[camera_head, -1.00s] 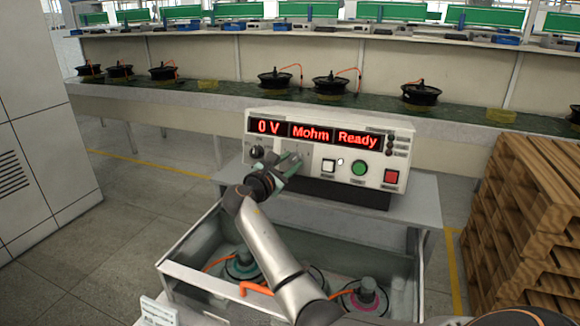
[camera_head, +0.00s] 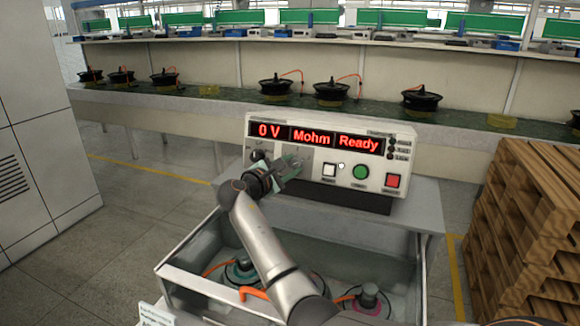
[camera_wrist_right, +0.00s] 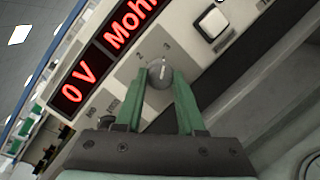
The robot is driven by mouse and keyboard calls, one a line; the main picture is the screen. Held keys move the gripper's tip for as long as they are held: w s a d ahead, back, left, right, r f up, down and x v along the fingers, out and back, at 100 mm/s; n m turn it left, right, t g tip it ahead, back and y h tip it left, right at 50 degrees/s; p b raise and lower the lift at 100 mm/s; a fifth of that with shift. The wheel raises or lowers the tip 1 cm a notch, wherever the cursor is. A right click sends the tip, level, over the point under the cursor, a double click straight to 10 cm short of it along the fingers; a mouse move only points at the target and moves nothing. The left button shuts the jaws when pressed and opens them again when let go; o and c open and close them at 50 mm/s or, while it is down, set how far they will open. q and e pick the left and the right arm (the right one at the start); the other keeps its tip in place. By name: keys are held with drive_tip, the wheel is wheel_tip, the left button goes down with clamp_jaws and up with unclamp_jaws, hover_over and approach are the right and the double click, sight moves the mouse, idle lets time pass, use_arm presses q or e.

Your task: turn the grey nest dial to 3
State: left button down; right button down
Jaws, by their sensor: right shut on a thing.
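The grey nest dial (camera_wrist_right: 160,73) sits on the tester's front panel, with printed numbers 2 and 3 near it. Its pale line runs upward in the right wrist view, seemingly about toward the 3. My right gripper (camera_wrist_right: 162,82) has its green fingers shut on the dial, one on each side. In the head view the right gripper (camera_head: 296,162) is at the panel's left half and mostly hides the dial. The tester (camera_head: 400,170) shows "0 V", "Mohm" and "Ready" in red. My left gripper is out of view.
A white switch (camera_head: 329,170), a green button (camera_head: 361,172) and a red switch (camera_head: 393,181) lie right of the dial. An open tray (camera_head: 190,284) with several motors stands below. Stacked wooden pallets (camera_head: 525,220) stand at the right.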

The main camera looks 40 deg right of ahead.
drive_tip(key=shift+d+r, duration=0.1)
drive_tip(key=shift+r, duration=0.05)
drive_tip(key=c, duration=0.5)
unclamp_jaws()
drive_tip(key=b+v, duration=0.1)
drive_tip(key=v, duration=1.1)
drive_tip(key=shift+s+a, duration=0.1)
drive_tip(key=shift+a, duration=0.15)
